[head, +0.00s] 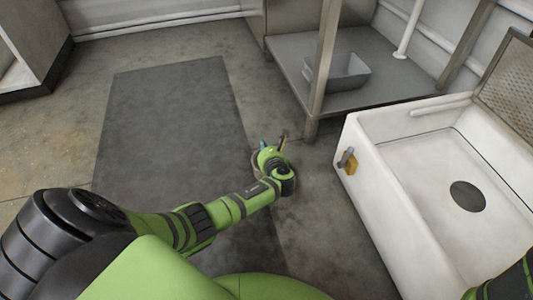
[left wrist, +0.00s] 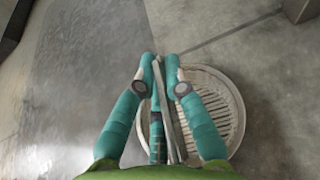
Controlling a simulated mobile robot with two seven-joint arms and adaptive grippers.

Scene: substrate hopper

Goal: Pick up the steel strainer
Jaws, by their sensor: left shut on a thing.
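The steel strainer (left wrist: 213,88) is a round, pale, slotted disc with a long thin handle (left wrist: 171,120), seen in the left wrist view. My left gripper (left wrist: 160,62) has its two teal fingers closed on the handle. The disc lies below and around the fingers, partly hidden by them. I cannot tell whether it touches the floor. In the head view my left gripper (head: 270,147) is low over the floor beside the table leg, and the handle end (head: 283,137) sticks up past it. The arm hides most of the disc there. My right gripper is out of view.
A white hopper (head: 375,215) with a dark round opening (head: 468,196) and a yellow latch (head: 348,161) stands at right. A steel table (head: 386,92) holds a grey bin (head: 350,75) on its low shelf; its leg (head: 322,75) is close. A dark mat (head: 170,120) lies clear at left.

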